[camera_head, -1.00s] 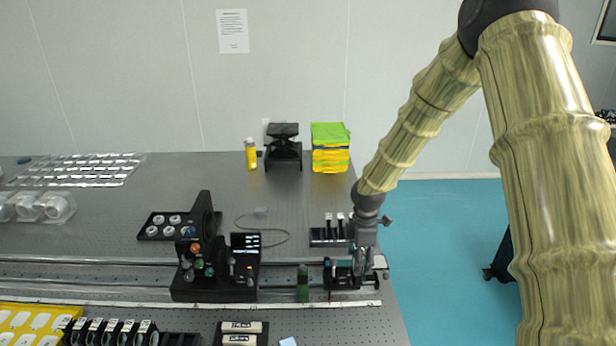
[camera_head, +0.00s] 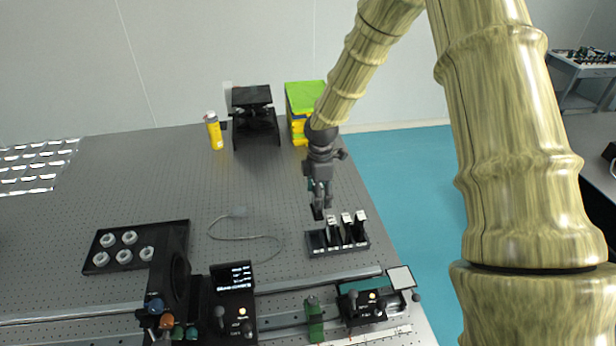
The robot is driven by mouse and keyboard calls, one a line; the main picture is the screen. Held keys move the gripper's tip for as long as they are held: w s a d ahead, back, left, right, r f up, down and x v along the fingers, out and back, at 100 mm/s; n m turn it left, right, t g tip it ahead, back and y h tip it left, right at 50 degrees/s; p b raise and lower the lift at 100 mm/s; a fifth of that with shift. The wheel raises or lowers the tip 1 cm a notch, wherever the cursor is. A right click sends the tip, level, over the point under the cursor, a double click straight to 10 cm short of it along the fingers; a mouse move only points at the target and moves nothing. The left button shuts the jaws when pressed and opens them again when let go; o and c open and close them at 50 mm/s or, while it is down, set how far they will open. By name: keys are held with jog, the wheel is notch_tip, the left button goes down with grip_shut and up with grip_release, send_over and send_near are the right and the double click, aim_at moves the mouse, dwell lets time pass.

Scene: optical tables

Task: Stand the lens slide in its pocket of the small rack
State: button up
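The small rack (camera_head: 322,250) is a black block near the right edge of the table. Several dark slides with pale tops stand in it, such as a slide (camera_head: 347,228); its left end looks free. My gripper (camera_head: 318,200) points down above and slightly behind the rack's left end. A small dark plate, seemingly the lens slide (camera_head: 317,212), hangs between its fingertips, roughly upright and just left of the standing slides. It looks clear of the rack, but the gap is hard to judge. The fingers partly hide it.
A black rail device (camera_head: 362,306) and a green post (camera_head: 314,322) stand in front of the rack. A cable (camera_head: 240,236) and a tray of round parts (camera_head: 100,262) lie left. Behind are a yellow bottle (camera_head: 214,132), black jack (camera_head: 254,115) and green-yellow stack (camera_head: 298,120).

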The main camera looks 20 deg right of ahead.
jog(key=shift+w+a, duration=0.15)
jog(key=shift+w, duration=0.35)
jog(key=shift+s+f+b, duration=0.25)
jog(key=shift+s+b, duration=0.2)
jog(key=shift+s, duration=0.1)
jog(key=shift+s+f+b, duration=0.2)
jog(key=shift+s+b, duration=0.2)
jog(key=shift+s, duration=0.1)
jog(key=w+f, duration=0.1)
jog(key=f+b, duration=0.1)
jog(key=shift+w+f, duration=0.35)
jog(key=shift+f, duration=0.2)
jog(key=shift+s+f+b, duration=0.2)
jog(key=shift+s+b, duration=0.3)
jog(key=shift+b, duration=0.1)
jog(key=shift+w+f+b, duration=0.25)
jog(key=shift+f+b, duration=0.3)
jog(key=shift+f, duration=0.45)
jog(key=shift+s+f+b, duration=0.15)
jog(key=shift+f+b, duration=0.4)
jog(key=shift+f, duration=0.05)
jog(key=shift+f+b, duration=2.2)
jog(key=shift+f, duration=1.95)
